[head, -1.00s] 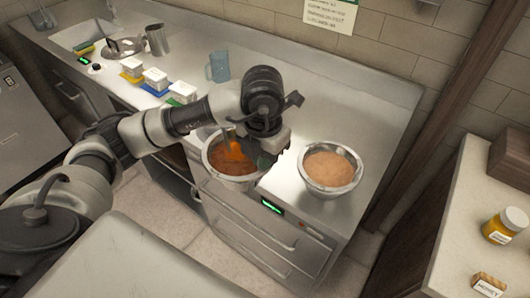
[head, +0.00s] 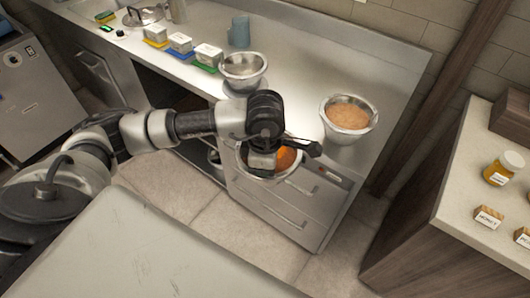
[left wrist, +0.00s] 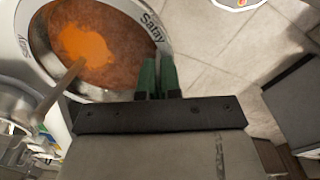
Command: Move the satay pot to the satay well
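The satay pot (head: 287,160) is a round metal pot of red-brown sauce with an orange patch. In the left wrist view the pot (left wrist: 110,60) has "Satay" on its rim and a ladle handle sticks out of it. My left gripper (head: 262,170) is at the pot's rim, in front of the counter's front edge. In the left wrist view its green fingertips (left wrist: 158,78) are close together at the rim, with the pot between them. I cannot tell which place is the satay well. My right gripper is not in view.
A bowl of pale orange sauce (head: 347,116) stands to the right.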

